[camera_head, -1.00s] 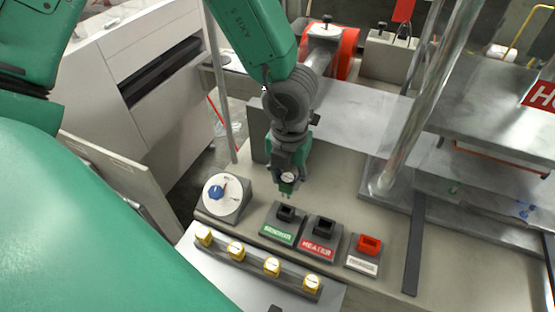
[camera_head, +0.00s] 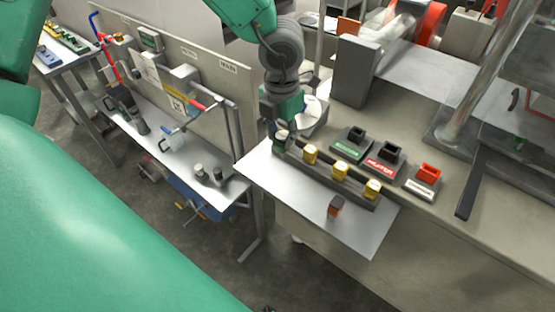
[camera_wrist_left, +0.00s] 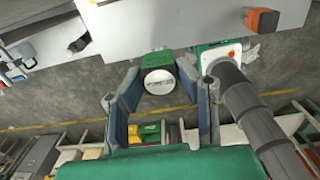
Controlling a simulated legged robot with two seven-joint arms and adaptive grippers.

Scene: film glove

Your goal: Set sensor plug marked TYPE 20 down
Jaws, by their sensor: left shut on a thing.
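The sensor plug marked TYPE 20 (camera_wrist_left: 158,83) shows in the left wrist view as a white round face on a green body. Its marking is small but partly legible. My left gripper (camera_wrist_left: 160,72) is shut on it, one finger at each side. In the head view my left gripper (camera_head: 275,143) hangs at the left end of a dark rack, over the edge of a pale metal shelf (camera_head: 290,192). The gripper mostly hides the plug there. I cannot tell whether the plug touches anything. My right gripper is not in view.
Yellow plugs (camera_head: 341,171) stand along the rack. Behind it are a green-labelled socket (camera_head: 352,142), a red-labelled socket (camera_head: 385,158) and a red-topped socket (camera_head: 424,180). A small red-and-dark block (camera_head: 336,207) sits on the shelf. A lower side table (camera_head: 180,160) is at the left.

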